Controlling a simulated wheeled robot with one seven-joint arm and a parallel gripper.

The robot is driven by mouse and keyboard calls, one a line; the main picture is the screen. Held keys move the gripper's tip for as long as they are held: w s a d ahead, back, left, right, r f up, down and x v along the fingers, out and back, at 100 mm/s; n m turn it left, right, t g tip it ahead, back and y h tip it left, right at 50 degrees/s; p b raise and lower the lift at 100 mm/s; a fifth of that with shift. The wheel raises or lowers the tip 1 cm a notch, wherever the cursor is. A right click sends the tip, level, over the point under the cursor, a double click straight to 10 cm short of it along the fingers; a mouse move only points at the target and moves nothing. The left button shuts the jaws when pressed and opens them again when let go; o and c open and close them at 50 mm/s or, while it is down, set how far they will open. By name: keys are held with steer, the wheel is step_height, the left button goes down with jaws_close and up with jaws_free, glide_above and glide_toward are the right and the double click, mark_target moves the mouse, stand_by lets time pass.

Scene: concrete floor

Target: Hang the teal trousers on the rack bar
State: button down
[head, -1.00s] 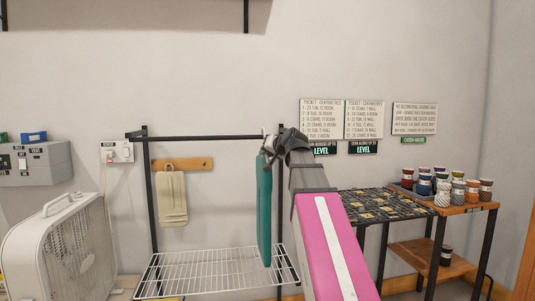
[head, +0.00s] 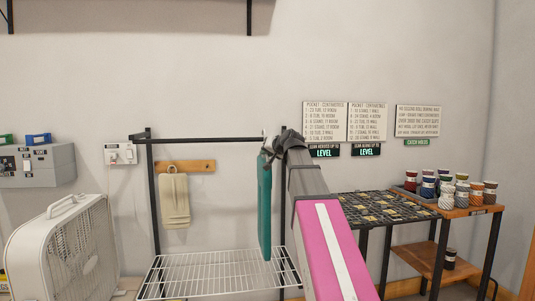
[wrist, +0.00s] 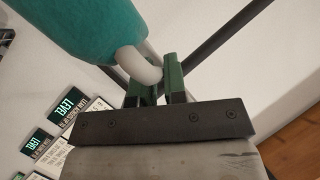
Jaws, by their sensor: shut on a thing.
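The teal trousers (head: 264,208) hang folded and upright at the right end of the rack, in front of its right side in the head view. Their top also shows large in the wrist view (wrist: 85,28). My gripper (wrist: 155,88) is shut on a pale curved hanger piece (wrist: 147,65) just beside the teal cloth. In the head view my gripper (head: 270,142) is small and partly hidden by my arm. The dark rack bar (head: 205,140) runs level at about the gripper's height in the picture. I cannot tell whether the hanger touches it.
A white wire shelf (head: 215,272) forms the rack's lower level. A cream towel (head: 175,201) hangs from a wooden peg board on the wall behind. A box fan (head: 62,250) stands left.

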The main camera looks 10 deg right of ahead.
steer(key=shift+w, duration=2.3)
steer(key=shift+f, duration=1.15)
steer(key=c, duration=1.1)
jaws_free()
